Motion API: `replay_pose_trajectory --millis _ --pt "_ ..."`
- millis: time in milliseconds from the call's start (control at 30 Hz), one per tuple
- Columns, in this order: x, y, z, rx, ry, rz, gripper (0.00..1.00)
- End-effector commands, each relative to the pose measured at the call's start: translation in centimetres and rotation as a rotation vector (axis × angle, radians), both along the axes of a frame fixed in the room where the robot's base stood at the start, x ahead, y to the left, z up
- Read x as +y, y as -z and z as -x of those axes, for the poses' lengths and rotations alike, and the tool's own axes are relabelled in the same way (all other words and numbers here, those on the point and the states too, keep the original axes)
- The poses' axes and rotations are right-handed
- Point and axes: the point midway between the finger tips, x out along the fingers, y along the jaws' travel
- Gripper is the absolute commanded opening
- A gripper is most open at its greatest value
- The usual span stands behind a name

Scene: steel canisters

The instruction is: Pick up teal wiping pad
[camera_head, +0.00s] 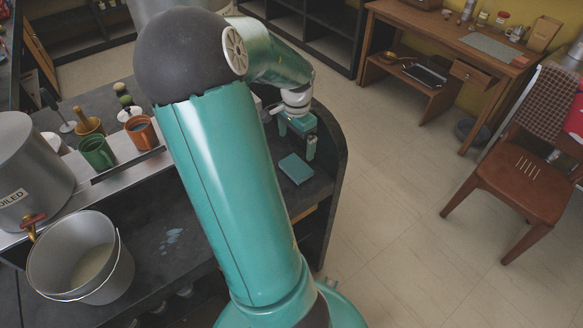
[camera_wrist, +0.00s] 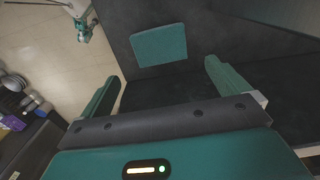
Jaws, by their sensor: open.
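The teal wiping pad (camera_head: 296,168) lies flat on the dark counter near its rounded right end. In the wrist view the pad (camera_wrist: 159,45) shows as a teal square at the upper middle, ahead of my fingers. My gripper (camera_wrist: 166,84) is open and empty, with one teal finger at the left and one at the right. The pad lies beyond the fingertips and is not between them.
A pale wet patch (camera_head: 171,237) marks the dark surface. A brown chair (camera_head: 520,185) stands right, with clear floor between.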

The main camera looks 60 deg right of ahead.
Motion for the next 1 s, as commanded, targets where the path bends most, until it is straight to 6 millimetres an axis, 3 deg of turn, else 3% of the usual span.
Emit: replay_pose_trajectory --millis 200,467,700,1000 --pt "0.0 4.1 0.1 0.003 0.003 -0.003 1.0" --pt "0.0 6.2 -0.2 0.002 -0.001 -0.001 1.0" --pt "0.1 9.8 -0.5 0.002 -0.002 -0.001 1.0" --pt "0.1 10.4 -0.5 -0.001 -0.004 0.0 1.0"
